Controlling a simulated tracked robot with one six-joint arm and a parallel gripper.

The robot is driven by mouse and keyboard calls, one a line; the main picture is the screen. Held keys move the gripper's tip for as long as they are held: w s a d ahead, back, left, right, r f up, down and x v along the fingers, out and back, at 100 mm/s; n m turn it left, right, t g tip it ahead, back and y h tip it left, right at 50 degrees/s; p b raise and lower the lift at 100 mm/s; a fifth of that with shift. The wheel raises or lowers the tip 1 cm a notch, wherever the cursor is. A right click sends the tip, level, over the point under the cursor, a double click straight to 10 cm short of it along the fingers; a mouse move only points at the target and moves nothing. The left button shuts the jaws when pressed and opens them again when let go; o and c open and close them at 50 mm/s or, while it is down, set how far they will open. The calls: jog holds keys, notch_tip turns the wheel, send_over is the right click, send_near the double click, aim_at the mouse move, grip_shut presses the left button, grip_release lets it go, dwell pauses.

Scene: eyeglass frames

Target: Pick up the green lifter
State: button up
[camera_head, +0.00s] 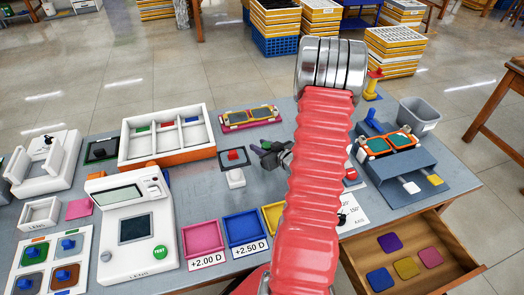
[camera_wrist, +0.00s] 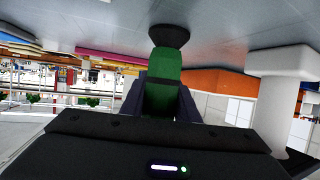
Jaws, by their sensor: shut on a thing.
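The green lifter (camera_wrist: 165,65) is a green block-like body with a dark round cup at its end, in the wrist view. My gripper (camera_wrist: 161,95) is shut on it, with one dark finger on each side of the green body. The cup points towards the grey table surface; I cannot tell whether it touches. In the head view my gripper (camera_head: 268,156) is over the middle of the table, partly hidden by my red arm, and the lifter shows only as a small dark and green bit.
A white and orange three-compartment tray (camera_head: 166,160) lies behind left. Pink (camera_head: 203,238), blue (camera_head: 246,231) and yellow bins line the front. An open drawer (camera_head: 452,253) juts out right.

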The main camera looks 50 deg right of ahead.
notch_tip(320, 180, up, 10)
dwell(0.7)
jog(key=shift+s, duration=0.1)
dwell(0.5)
